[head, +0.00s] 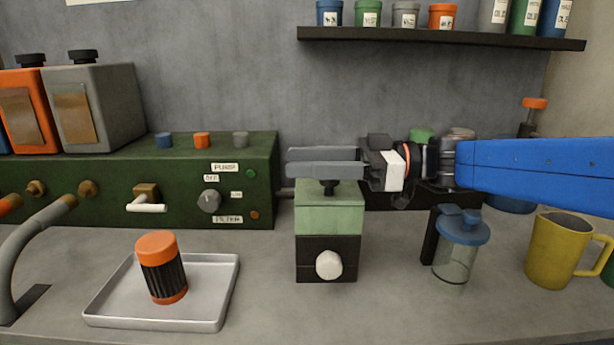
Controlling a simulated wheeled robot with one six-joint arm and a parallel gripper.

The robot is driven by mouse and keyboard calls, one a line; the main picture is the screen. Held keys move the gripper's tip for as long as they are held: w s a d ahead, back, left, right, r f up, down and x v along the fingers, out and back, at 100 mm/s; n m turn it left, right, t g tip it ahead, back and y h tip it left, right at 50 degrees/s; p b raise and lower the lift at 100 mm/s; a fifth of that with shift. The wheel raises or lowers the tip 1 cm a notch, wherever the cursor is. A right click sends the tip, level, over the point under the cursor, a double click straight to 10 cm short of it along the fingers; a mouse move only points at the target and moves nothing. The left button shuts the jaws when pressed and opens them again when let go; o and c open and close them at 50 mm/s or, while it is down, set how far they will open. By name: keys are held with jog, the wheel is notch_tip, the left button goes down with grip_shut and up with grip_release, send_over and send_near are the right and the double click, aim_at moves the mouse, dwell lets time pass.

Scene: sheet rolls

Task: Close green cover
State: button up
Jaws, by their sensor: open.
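The pale green cover (330,219) is at the centre of the worktop, on top of a black box body (313,259) with a white knob (329,265) on its front. It looks level, and I see no gap between it and the black body. A small black handle (330,188) stands on its top. My gripper (290,161) is open, its two grey fingers pointing left just above the handle. The fingers partly hide the handle's top, and I cannot tell whether they touch it. My blue arm reaches in from the right.
A metal tray (103,317) with an orange-capped black jar (163,277) lies at front left. A dark green pump panel (95,208) stands behind it. A blue-lidded glass jar (456,262) and a yellow mug (552,251) stand right. A shelf (440,39) hangs above.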

notch_tip(320, 180, up, 7)
dwell(0.3)
jog(key=shift+s, duration=0.1)
